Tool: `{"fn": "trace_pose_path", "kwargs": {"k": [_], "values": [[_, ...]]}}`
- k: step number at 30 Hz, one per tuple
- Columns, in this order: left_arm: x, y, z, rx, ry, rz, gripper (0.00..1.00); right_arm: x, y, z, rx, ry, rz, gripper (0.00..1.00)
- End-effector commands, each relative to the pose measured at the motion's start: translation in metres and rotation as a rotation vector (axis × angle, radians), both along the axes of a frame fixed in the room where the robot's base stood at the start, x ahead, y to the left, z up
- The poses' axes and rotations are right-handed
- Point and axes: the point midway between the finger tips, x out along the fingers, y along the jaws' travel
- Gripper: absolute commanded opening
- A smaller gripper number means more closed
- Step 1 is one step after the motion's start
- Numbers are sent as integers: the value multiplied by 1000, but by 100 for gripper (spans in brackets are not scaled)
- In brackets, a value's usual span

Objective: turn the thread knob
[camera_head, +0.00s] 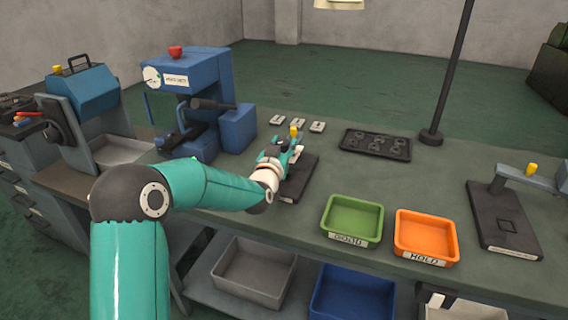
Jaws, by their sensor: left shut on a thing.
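A dark fixture base (306,172) lies on the bench near the middle. A small yellow knob (293,131) shows just beyond my gripper, above this fixture. My left arm reaches in from the left, and its teal and dark left gripper (281,149) is at the fixture, shut. The thread knob is hard to make out; the gripper's fingers and wrist hide much of the fixture and the part held there. My right gripper is not in view.
A blue machine (205,80) with a red top knob stands left of the gripper. Green (352,213) and orange (427,230) trays lie in front. A dark tray (376,143) and a post (452,75) stand behind. Another fixture (500,222) lies at right.

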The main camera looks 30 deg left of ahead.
Motion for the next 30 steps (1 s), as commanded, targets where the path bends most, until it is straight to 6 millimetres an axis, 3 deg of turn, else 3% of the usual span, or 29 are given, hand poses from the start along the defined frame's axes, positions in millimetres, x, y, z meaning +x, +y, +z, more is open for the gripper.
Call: {"fn": "trace_pose_path", "kwargs": {"k": [1,3,10,30], "values": [[-1,2,-8,2,-2,-31,5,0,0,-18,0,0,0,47],[-1,3,-7,1,0,-79,5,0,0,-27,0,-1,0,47],[0,3,-3,0,6,-238,5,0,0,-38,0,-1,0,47],[1,1,4,-5,2,-601,5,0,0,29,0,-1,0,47]]}}
